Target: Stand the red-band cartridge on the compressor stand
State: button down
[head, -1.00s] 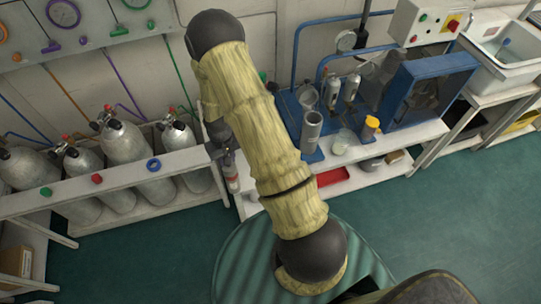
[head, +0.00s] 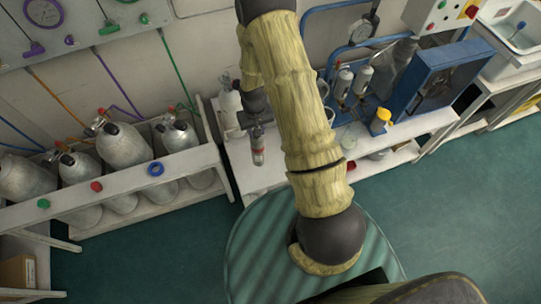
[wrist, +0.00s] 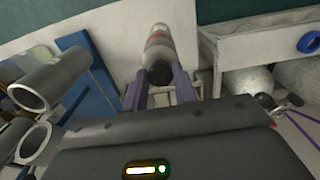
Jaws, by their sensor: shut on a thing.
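My gripper (head: 257,122) is shut on the red-band cartridge (head: 258,150), which hangs roughly upright below it over the left part of the white bench. In the wrist view the pale cartridge (wrist: 158,42) with its reddish band and dark end sits between the two fingers (wrist: 160,92). The blue compressor stand (head: 385,115) is on the bench to the right, partly hidden behind my arm. In the wrist view, blue base plates (wrist: 88,62) and two open grey tubes (wrist: 50,82) show at the left.
A white bottle (head: 230,104) stands at the bench's back left. A rack (head: 120,192) with several grey cylinders and coloured rings is at the left. The bench's left part looks mostly clear.

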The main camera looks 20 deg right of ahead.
aim_at(258, 140)
jog(key=shift+d, duration=0.15)
jog(key=shift+r+n+b, duration=0.4)
jog(key=shift+r+b, duration=0.15)
jog(key=shift+b, duration=0.5)
notch_tip(258, 140, up, 2)
jog(key=shift+s+r+n+b, duration=0.1)
jog(key=shift+r+n+b, duration=0.1)
jog(key=shift+n+b, duration=0.85)
jog(key=shift+r, duration=0.35)
jog(key=shift+f, duration=0.1)
jog(key=shift+f, duration=2.85)
jog(key=shift+f+p, duration=0.4)
jog(key=shift+f, duration=1.7)
